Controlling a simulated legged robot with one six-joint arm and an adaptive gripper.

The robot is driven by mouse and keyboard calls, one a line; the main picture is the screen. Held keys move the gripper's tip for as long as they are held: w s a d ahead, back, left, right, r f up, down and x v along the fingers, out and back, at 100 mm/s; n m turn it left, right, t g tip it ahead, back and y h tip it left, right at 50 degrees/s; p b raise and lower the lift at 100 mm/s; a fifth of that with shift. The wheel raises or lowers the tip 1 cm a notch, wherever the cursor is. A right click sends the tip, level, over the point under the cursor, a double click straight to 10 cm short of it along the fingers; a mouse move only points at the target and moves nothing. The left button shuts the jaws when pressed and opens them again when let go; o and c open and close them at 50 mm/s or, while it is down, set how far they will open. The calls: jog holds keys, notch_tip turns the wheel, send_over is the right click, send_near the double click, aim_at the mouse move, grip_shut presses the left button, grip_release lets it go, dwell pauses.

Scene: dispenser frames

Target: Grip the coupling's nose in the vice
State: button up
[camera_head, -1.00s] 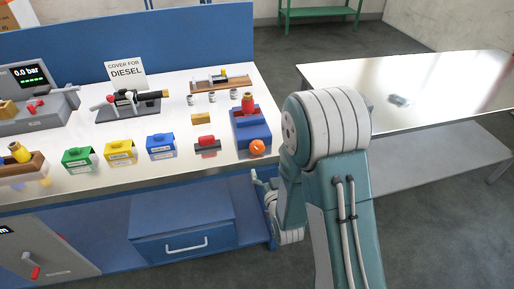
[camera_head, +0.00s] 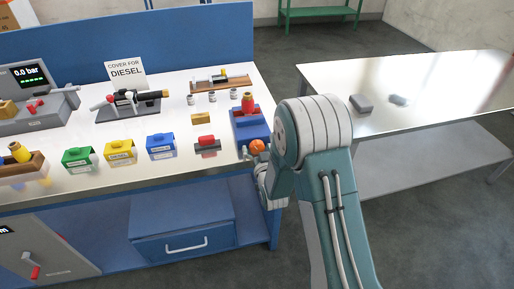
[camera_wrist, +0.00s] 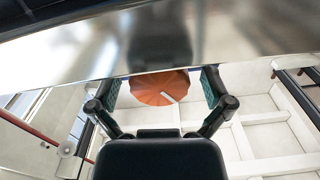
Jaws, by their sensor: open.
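The blue vice (camera_head: 251,130) stands at the right front corner of the bench. A red coupling (camera_head: 248,104) stands upright in its top; I cannot tell how tightly the jaws close on its nose. The vice's round orange knob (camera_head: 257,146) faces the front edge. It also shows in the wrist view as a ribbed orange disc with a pale mark (camera_wrist: 152,88). My gripper (camera_wrist: 160,92) is open, with one finger on each side of the knob and gaps visible. In the head view my gripper is low by the bench edge, partly hidden by my arm.
The bench edge (camera_wrist: 60,85) is close to my gripper.

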jog(key=c, duration=1.1)
jog(key=shift+c, duration=0.2)
jog(key=m, duration=0.4)
jog(key=shift+m, duration=0.3)
jog(key=o, duration=1.1)
jog(key=shift+o, duration=0.2)
